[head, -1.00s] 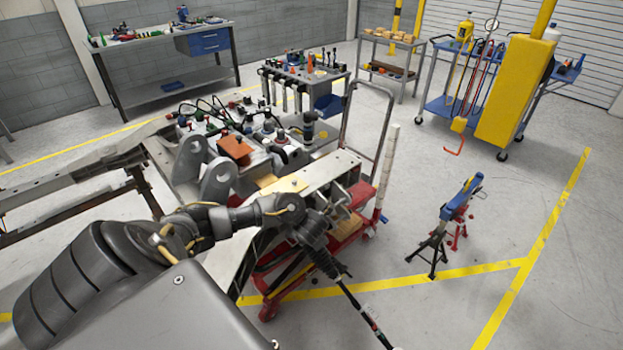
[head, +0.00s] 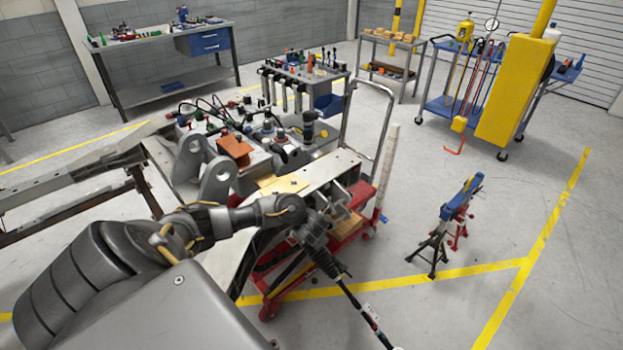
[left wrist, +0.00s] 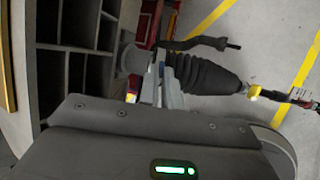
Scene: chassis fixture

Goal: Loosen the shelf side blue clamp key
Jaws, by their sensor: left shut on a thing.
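My left gripper (left wrist: 168,82) shows at the middle of the left wrist view, its grey fingers shut beside a ribbed black boot. In the head view my left arm reaches in from the left to the front end of the chassis fixture (head: 318,170), beside the boot (head: 318,245). The fingertips and key cannot be made out there. My right gripper is out of view.
A red cart (head: 345,226) stands under the fixture. A dark compartment shelf (left wrist: 70,60) is close on the left in the left wrist view. A blue-topped stand (head: 461,196) is to the right, with open floor around it. Benches and carts stand farther back.

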